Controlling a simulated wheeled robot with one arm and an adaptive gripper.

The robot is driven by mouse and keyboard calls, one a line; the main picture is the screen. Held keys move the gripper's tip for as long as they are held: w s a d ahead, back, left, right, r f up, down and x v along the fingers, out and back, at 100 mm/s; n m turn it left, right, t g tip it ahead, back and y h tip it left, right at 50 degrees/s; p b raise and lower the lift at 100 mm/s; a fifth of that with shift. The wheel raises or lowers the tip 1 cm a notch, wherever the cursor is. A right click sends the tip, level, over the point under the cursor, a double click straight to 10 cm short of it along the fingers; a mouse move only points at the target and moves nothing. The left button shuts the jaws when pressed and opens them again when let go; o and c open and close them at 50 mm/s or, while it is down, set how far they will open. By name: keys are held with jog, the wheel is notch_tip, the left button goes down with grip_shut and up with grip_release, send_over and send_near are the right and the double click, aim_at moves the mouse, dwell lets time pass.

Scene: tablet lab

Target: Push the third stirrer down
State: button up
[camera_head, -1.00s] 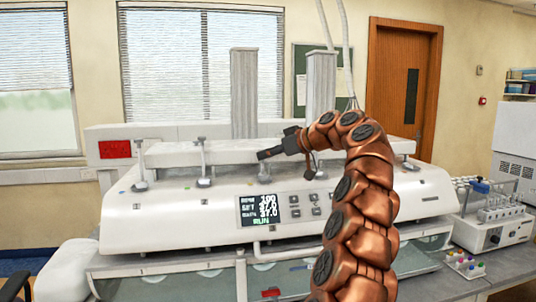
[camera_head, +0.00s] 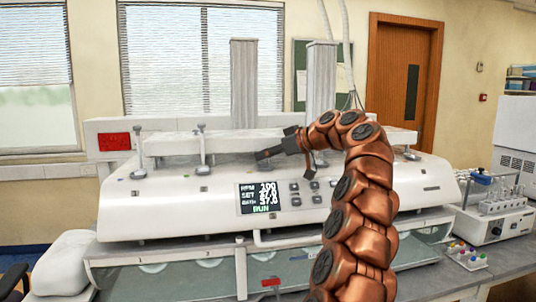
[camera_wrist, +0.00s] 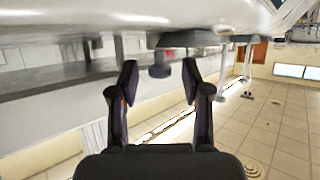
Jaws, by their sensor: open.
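The white stirrer machine (camera_head: 400,210) carries a row of metal stirrers along its top. The first stirrer (camera_head: 139,158) and second stirrer (camera_head: 202,150) stand upright at the left. The third stirrer's place is largely hidden behind my gripper (camera_head: 263,154) in the head view. My gripper is open, its tip pointing left just above the top of the machine. In the wrist view, which appears upside down, a dark knob on a short stem (camera_wrist: 160,71) sits between the open fingers of my gripper (camera_wrist: 160,80). I cannot tell whether they touch.
The machine's display (camera_head: 263,197) faces me. Two grey columns, left (camera_head: 244,85) and right (camera_head: 320,80), rise behind. More stirrers show farther along in the wrist view (camera_wrist: 220,97). A white device with vials (camera_head: 500,215) stands at the right.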

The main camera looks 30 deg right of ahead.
jog(key=v, duration=1.2)
dwell(0.6)
jog(key=s+a+f+m+g+y, duration=0.1)
jog(key=a+f+g, duration=0.25)
jog(key=a, duration=0.95)
jog(key=s+a+f+m+g+y, duration=0.1)
jog(key=s+a+f+g, duration=0.3)
jog(key=a, duration=0.8)
jog(key=s+a+f+h, duration=0.1)
jog(key=s+a+f, duration=0.2)
jog(key=a+f, duration=0.35)
jog(key=s+a+f+m+g+h, duration=0.2)
jog(key=s+a+f+g+h, duration=0.15)
jog(key=s+f, duration=1)
jog(key=s+d+f+g+h, duration=0.1)
jog(key=s+d+f, duration=0.1)
jog(key=s+f, duration=0.3)
jog(key=s+d+f+m+g+h, duration=0.1)
jog(key=s+f, duration=0.4)
jog(key=s, duration=0.7)
jog(key=shift+s+d+f+g+h, duration=0.15)
jog(key=shift+d+f+g+h, duration=0.25)
jog(key=shift+d+h, duration=0.5)
